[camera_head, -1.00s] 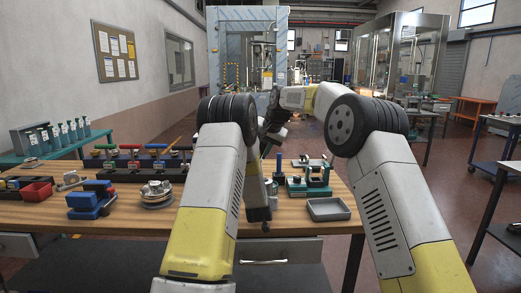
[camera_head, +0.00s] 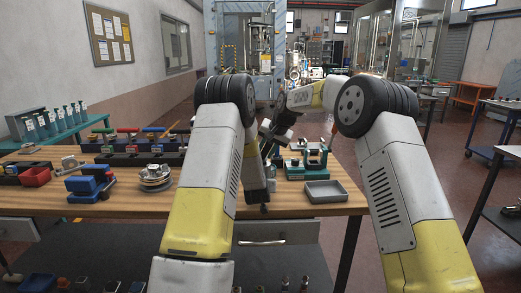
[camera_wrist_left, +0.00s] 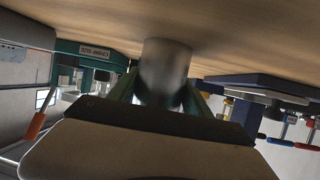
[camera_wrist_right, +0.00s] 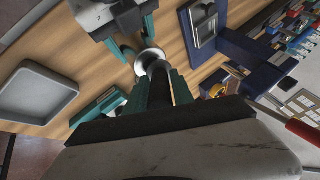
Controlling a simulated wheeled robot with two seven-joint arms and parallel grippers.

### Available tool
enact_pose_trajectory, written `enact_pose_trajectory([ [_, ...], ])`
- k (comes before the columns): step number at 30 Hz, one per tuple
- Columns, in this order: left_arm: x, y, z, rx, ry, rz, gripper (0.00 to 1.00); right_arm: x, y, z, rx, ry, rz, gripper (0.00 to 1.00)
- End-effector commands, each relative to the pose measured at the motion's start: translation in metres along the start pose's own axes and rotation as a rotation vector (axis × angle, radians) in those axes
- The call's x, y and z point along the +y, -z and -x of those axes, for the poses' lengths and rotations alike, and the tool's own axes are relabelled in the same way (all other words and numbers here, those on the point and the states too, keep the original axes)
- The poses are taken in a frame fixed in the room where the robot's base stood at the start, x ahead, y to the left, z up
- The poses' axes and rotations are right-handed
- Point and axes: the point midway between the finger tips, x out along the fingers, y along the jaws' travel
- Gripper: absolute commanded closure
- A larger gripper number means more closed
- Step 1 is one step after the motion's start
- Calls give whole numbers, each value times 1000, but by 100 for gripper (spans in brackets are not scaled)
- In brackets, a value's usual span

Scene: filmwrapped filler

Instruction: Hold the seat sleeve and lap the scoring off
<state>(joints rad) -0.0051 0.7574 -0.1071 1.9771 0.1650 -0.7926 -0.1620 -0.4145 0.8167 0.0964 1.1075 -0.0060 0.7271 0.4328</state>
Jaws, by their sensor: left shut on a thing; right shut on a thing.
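The seat sleeve, a short grey metal cylinder, is in the left wrist view (camera_wrist_left: 166,68) between the green fingers of my left gripper (camera_wrist_left: 160,95). The right wrist view shows its bright round rim (camera_wrist_right: 149,57), with my left gripper (camera_wrist_right: 128,38) shut around it. My right gripper (camera_wrist_right: 165,92) is shut on a dark, round lapping tool (camera_wrist_right: 181,88), which points toward the sleeve. Its end is close to the rim; I cannot tell whether it is inside. In the head view my right gripper (camera_head: 268,134) is above the bench, and my left arm hides much of the left one.
The wooden bench (camera_head: 225,205) carries a grey tray (camera_head: 326,192), a green clamp fixture (camera_head: 308,163), blue blocks (camera_head: 90,184), a red bin (camera_head: 35,177) and a round metal part (camera_head: 155,178). A long dark rack (camera_head: 130,158) stands at the back. Bare wood lies along the front edge.

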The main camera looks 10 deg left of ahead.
Motion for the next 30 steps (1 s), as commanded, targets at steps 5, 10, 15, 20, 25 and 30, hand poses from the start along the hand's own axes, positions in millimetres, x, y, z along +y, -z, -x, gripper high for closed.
enact_pose_trajectory([
  [5, 0, 0, 0, 0, 0, 0, 93, 16, 6, 4, 1, -1, -2, 100],
  [10, 0, 0, 0, 0, -1, 0, 93, 30, 12, 7, 1, 0, -3, 100],
  [15, 0, 0, 0, 0, -1, 0, 93, 19, 7, 4, -1, 1, 2, 100],
  [20, 0, 0, 0, 0, 0, 0, 93, 6, 2, 1, 0, 0, 1, 100],
  [25, 0, 0, 0, 0, -1, 0, 93, -9, -4, -2, 0, 1, 1, 100],
  [30, 0, 0, 0, 0, -1, 0, 93, -22, -10, -7, -1, 1, 1, 100],
])
